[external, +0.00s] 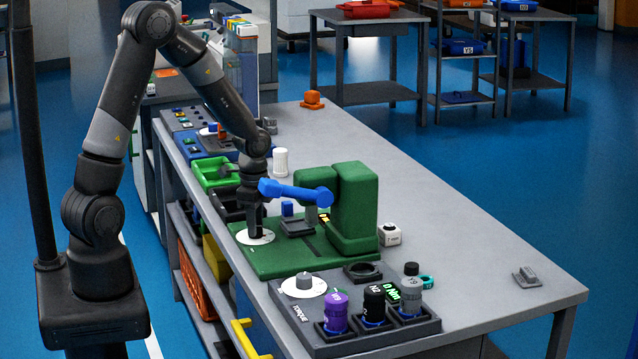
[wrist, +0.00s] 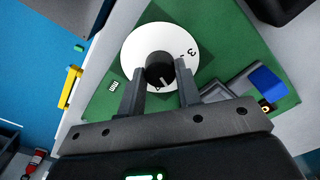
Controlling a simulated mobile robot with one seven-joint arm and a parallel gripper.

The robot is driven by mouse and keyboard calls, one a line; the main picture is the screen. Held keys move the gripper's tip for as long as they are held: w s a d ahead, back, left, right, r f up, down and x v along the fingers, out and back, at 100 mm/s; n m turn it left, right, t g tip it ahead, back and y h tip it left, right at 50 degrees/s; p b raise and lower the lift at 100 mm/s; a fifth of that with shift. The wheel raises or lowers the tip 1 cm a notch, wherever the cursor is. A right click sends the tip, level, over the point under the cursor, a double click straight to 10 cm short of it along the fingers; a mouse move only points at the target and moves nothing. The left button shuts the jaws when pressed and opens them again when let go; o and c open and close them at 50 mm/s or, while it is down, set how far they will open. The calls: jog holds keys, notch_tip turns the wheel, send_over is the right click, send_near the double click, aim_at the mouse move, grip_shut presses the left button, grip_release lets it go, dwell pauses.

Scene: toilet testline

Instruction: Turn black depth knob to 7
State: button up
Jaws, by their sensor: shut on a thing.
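The black depth knob (wrist: 158,66) sits at the middle of a round white dial (wrist: 205,50) on the green base plate (wrist: 225,25). A short white line shows on the knob's lower side in the wrist view, and a 3 is legible on the dial's right; other markings are covered or too small to read. My gripper (wrist: 160,84) points down, its two fingers shut on the knob's sides. In the external view, my gripper (external: 255,230) stands over the white dial (external: 268,238), at the left end of the green press (external: 352,205), and hides the knob.
The press's blue lever (external: 290,190) reaches left close beside my wrist. A grey block (external: 297,226) and a blue block (external: 287,208) are near the dial. The table's right side (external: 455,240) is mostly clear.

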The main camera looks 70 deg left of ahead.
jog(key=m, duration=0.3)
jog(key=shift+m, duration=2.1)
jog(key=o, duration=1)
jog(key=shift+r, duration=0.1)
notch_tip(320, 180, up, 11)
jog(key=shift+f, duration=0.15)
